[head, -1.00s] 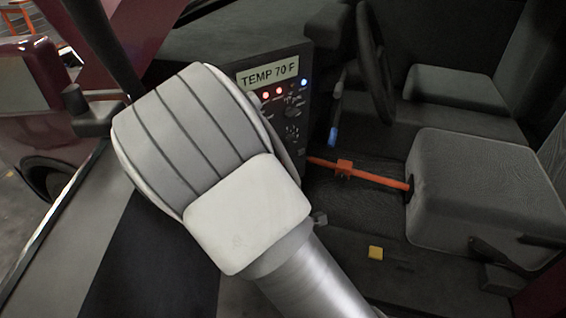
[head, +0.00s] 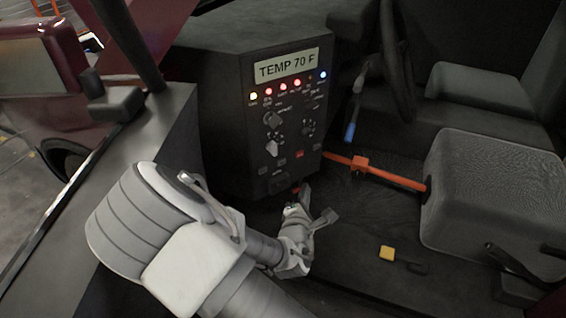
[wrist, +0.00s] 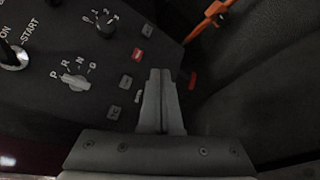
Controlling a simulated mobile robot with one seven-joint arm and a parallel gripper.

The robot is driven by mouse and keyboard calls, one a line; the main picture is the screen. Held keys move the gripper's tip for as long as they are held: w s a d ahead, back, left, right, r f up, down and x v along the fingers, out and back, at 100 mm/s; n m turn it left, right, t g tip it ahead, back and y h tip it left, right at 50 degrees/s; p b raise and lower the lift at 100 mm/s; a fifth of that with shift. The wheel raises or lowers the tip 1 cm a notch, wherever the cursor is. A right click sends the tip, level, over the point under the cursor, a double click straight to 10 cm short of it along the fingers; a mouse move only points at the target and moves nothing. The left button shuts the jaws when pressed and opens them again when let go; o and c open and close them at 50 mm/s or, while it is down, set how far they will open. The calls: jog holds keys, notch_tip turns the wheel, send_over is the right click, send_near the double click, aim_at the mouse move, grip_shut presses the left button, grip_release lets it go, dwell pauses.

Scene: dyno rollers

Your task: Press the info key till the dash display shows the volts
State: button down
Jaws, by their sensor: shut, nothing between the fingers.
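The dash display (head: 286,66) at the top of the dark control panel (head: 225,120) reads "TEMP 70 F". Small keys sit low on the panel: a grey key (head: 265,157), another grey key (head: 282,162) and a red key (head: 299,154). Their labels are too small to read, so I cannot tell which is the info key. My gripper (head: 298,193) is shut and empty, just below the panel's lower edge in the head view. In the wrist view my gripper (wrist: 160,72) lies beside a grey key (wrist: 126,80) and the red key (wrist: 138,54); contact cannot be told.
A gear knob (wrist: 76,82) marked P R N D and a numbered knob (wrist: 105,24) are on the panel. An orange bar (head: 385,173) runs from beside the panel to the seat (head: 490,190). A blue-tipped lever (head: 350,131) hangs by the steering wheel.

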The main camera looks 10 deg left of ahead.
jog(key=w+a+b, duration=0.1)
jog(key=w+a, duration=0.5)
jog(key=shift+a, duration=0.2)
dwell(2.1)
jog(key=shift+w+a, duration=0.25)
jog(key=shift+a, duration=0.05)
jog(key=shift+w+a, duration=0.25)
dwell(0.7)
jog(key=shift+s, duration=0.1)
jog(key=shift+s+d+p, duration=0.45)
jog(key=shift+d+p, duration=0.05)
jog(key=shift+d, duration=0.05)
jog(key=shift+s+d+p, duration=0.6)
jog(key=shift+s+d, duration=1.15)
jog(key=shift+d, duration=0.1)
